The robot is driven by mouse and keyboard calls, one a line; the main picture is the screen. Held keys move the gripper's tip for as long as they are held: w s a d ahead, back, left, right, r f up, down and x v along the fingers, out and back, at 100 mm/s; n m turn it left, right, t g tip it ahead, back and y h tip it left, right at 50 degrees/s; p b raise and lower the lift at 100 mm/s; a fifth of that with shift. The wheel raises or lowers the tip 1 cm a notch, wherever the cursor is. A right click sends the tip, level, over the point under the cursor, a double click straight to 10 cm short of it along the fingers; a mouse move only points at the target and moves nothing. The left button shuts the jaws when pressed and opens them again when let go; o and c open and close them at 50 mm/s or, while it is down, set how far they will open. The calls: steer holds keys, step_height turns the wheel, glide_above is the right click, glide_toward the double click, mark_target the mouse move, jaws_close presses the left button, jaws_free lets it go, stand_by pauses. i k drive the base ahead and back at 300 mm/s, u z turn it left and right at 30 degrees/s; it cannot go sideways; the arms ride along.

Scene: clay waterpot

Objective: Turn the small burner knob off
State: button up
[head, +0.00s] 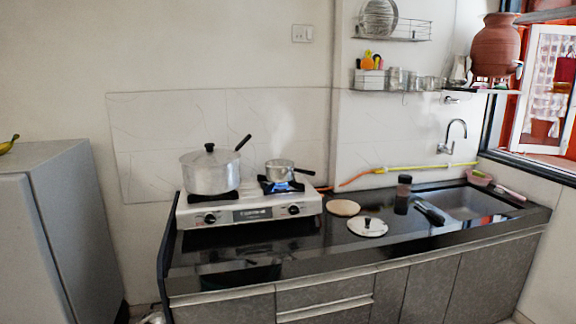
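A two-burner gas stove (252,214) stands on the black counter. Its front panel has a left knob (210,218) and a right knob (294,209). The right burner (267,186) looks like the smaller one, and a blue flame shows under the small saucepan (281,170) on it. Faint steam rises above this pan. A large lidded pot (209,172) sits on the left burner, where I see no flame. The exact angle of the knobs is too small to tell. My gripper is not in view.
The black counter (240,254) is bare in front of the stove. Right of it lie a round board (342,208), a pot lid (367,227) and a dark jar (403,188), then the sink (466,204). A grey fridge-like cabinet (88,225) stands left. Pan handles stick out rightward.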

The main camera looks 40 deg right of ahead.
mark_target(293, 210)
steer(key=z, duration=0.8)
